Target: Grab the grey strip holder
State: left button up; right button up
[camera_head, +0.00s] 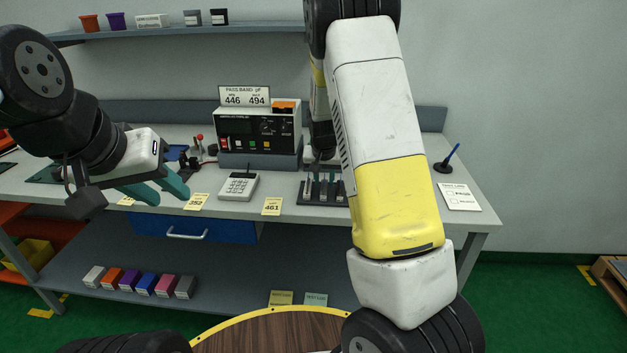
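A dark grey rack (312,198) with several upright strips stands on the bench, right of centre. It looks like the strip holder, but I cannot be certain. My yellow and white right arm hides its right side. My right gripper (322,168) hangs just above or behind the rack, largely hidden and dark, so its fingers are not clear. My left gripper (168,196) has teal fingers set apart, with nothing seen between them, over the bench's left part. A grey box (185,287) ends the row of coloured boxes on the lower shelf.
A black meter (257,130) stands at the back of the bench (390,205). A keypad device (238,186) and yellow number cards, one marked 461 (272,206), lie before it. A pen stand (445,166) and a paper card (459,197) are at right. An upper shelf (260,32) runs behind.

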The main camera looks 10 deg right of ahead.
grip_shut()
dwell(1.3)
